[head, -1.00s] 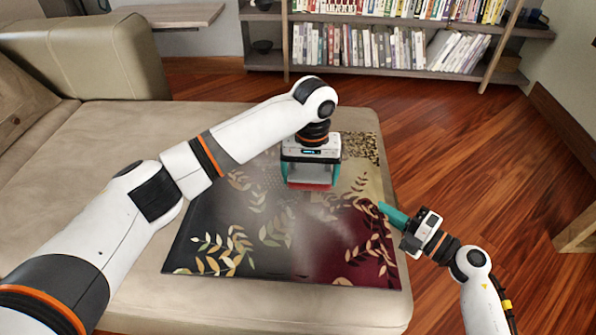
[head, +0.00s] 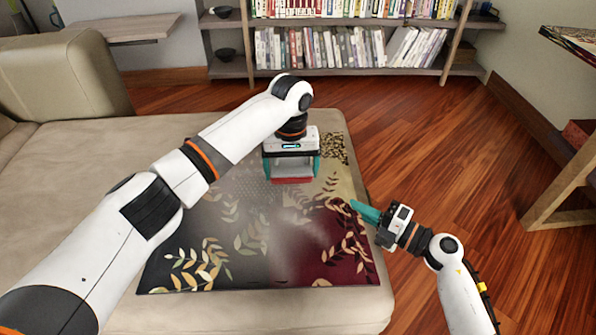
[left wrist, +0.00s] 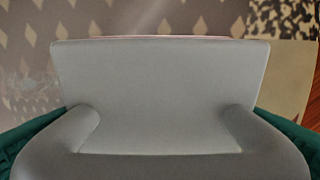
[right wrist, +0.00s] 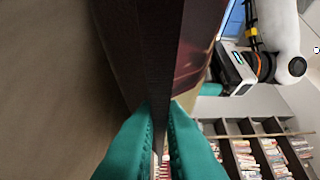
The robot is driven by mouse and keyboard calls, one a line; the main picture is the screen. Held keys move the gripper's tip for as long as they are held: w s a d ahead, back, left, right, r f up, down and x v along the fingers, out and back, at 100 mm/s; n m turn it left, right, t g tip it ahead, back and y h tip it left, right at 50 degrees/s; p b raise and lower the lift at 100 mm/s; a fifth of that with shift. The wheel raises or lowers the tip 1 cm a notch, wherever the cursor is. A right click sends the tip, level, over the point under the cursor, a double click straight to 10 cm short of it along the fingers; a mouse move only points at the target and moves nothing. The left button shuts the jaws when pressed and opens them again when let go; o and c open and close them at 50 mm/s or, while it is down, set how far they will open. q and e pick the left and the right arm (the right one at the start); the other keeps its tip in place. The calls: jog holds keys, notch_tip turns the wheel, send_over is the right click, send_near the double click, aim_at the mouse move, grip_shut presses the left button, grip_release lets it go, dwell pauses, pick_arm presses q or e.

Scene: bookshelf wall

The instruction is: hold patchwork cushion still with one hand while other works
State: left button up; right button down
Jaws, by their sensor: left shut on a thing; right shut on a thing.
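The patchwork cushion (head: 305,262) lies flat on the beige seat, with dark, maroon and tan patches and leaf patterns. A pale hazy film shows over its middle. My left gripper (head: 291,170) is over the cushion's far part, shut on a grey brush-like tool (left wrist: 160,85) with a red lower edge. The tool appears to be at the cushion's surface; exact contact is hidden. My right gripper (head: 362,211) is shut on the cushion's right edge, which also shows between its fingers in the right wrist view (right wrist: 150,60).
The beige seat (head: 60,165) extends left, with a backrest (head: 75,75) behind. A bookshelf (head: 350,70) stands across the wooden floor (head: 440,140). A wooden table (head: 560,190) is at the right. My left arm covers part of the cushion's left side.

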pick_arm(q)
jog(key=a, duration=0.5)
jog(key=shift+a+r, duration=0.2)
jog(key=shift+a, duration=5.4)
notch_tip(320, 180, up, 10)
jog(key=shift+f, duration=0.2)
jog(key=shift+d, duration=0.1)
